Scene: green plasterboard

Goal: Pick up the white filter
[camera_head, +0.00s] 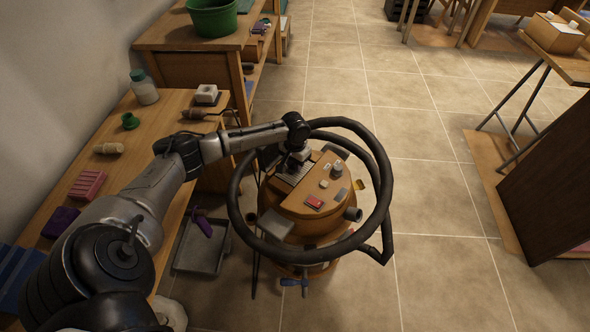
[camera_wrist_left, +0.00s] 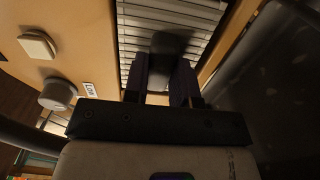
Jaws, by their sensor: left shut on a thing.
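The white filter (camera_head: 288,180) is a pale slatted panel set in the orange top of a vacuum-like machine (camera_head: 322,190). In the left wrist view the filter (camera_wrist_left: 136,22) shows as white ribs in an orange frame, with a dark rounded knob or handle (camera_wrist_left: 170,45) on it. My left gripper (camera_head: 294,165) is over the filter from the back left. Its fingers (camera_wrist_left: 165,75) are shut on the dark knob in the wrist view. The filter looks level with the surrounding top; I cannot tell whether it is lifted. My right gripper is not in view.
A black hose (camera_head: 384,190) loops around the machine's top. A red item (camera_head: 314,202) and a white square button (camera_wrist_left: 38,45) sit on the top beside the filter. A wooden bench (camera_head: 95,180) with small items stands left.

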